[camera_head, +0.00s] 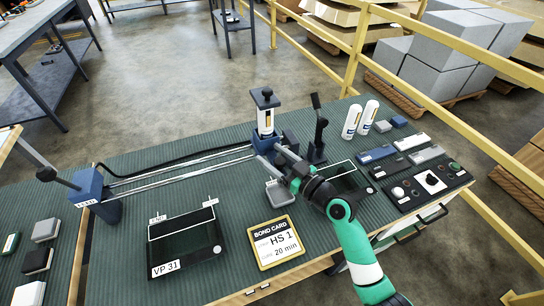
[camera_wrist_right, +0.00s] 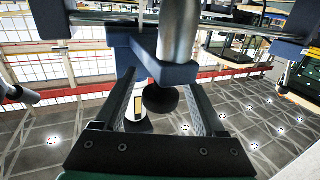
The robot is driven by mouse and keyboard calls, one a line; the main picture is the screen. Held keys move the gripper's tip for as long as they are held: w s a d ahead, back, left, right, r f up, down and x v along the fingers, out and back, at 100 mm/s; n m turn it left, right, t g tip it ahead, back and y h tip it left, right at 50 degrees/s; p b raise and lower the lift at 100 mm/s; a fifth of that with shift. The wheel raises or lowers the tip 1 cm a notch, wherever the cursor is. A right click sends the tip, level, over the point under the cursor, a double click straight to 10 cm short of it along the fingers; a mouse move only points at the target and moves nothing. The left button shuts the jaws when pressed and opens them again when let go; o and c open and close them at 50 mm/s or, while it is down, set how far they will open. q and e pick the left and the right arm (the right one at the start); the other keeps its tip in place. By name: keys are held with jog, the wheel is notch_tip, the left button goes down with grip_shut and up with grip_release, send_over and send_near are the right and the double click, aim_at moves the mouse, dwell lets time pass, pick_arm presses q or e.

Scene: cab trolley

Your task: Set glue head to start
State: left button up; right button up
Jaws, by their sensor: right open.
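The glue head is a blue carriage (camera_head: 264,143) with an upright white cartridge (camera_head: 265,120) and a dark top block. It sits at the right end of two silver rails (camera_head: 180,169). A blue end block (camera_head: 90,197) with a small label, too small to read surely, holds the rails' left end. My right gripper (camera_head: 284,158) is at the carriage's near right side. In the right wrist view its open fingers (camera_wrist_right: 165,100) stand either side of a round black knob (camera_wrist_right: 160,98) below a blue part (camera_wrist_right: 165,62). Contact cannot be told. My left gripper is out of view.
A black frame marked VP 31 (camera_head: 158,257) lies in front of the rails. A yellow-edged bond card (camera_head: 259,247) lies right of it. A yellow railing (camera_head: 440,107) runs behind.

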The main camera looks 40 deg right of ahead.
jog(key=shift+w, duration=0.25)
grip_shut()
dwell(1.3)
